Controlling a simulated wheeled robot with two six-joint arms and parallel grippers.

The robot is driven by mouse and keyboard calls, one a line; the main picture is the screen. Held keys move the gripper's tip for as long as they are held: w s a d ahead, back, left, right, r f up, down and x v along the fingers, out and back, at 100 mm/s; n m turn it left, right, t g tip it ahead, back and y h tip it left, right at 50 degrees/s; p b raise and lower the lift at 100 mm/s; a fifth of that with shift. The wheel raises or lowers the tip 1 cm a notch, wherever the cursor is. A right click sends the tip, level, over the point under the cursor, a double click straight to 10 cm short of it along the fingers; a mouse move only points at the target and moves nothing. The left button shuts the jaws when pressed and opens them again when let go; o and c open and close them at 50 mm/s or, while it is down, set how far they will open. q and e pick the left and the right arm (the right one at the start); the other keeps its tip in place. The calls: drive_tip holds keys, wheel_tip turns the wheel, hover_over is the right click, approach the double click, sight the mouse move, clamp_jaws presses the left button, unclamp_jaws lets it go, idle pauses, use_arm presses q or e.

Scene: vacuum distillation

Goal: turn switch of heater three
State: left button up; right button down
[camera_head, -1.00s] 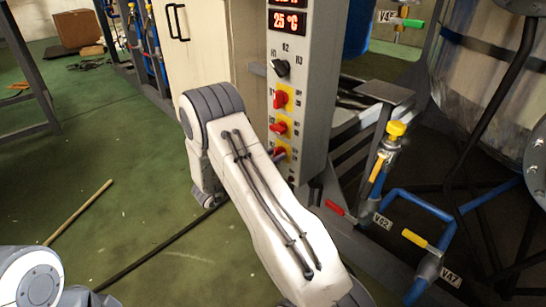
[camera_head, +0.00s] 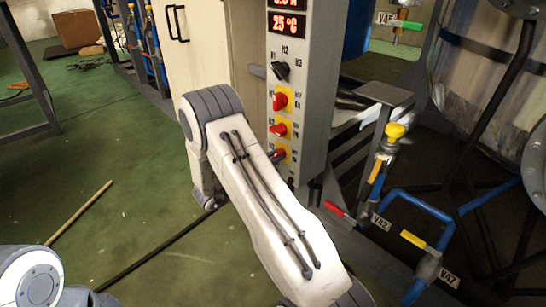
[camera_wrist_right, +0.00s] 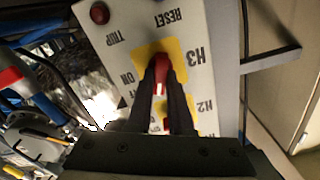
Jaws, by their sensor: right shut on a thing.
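The heater panel (camera_head: 310,110) is a grey upright box with a column of red switches on yellow plates. The H3 switch (camera_wrist_right: 161,72) has a red handle on a yellow plate, with ON printed beside it; it appears upside down in the right wrist view. My right gripper (camera_wrist_right: 162,88) is shut on this red handle, with one dark finger on either side. In the head view the lowest red switch (camera_head: 280,153) shows just past my white right arm, which hides most of the gripper. My left gripper is not in view.
Two other red switches (camera_head: 280,102) and a black selector (camera_head: 281,70) sit above on the panel. A display (camera_head: 288,24) reads 25 °C. Blue pipes with a yellow-capped valve (camera_head: 395,131) and a steel vessel (camera_head: 485,75) stand to the right.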

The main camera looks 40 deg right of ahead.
drive_tip(key=shift+s+f+m+b, duration=0.15)
drive_tip(key=shift+m+b, duration=1.05)
drive_tip(key=shift+m, duration=2.1)
drive_tip(key=shift+f+m+b, duration=0.15)
drive_tip(key=shift+m+b, duration=1.05)
drive_tip(key=shift+m, duration=2.1)
drive_tip(key=c, duration=0.8)
unclamp_jaws()
drive_tip(key=shift+r, duration=0.1)
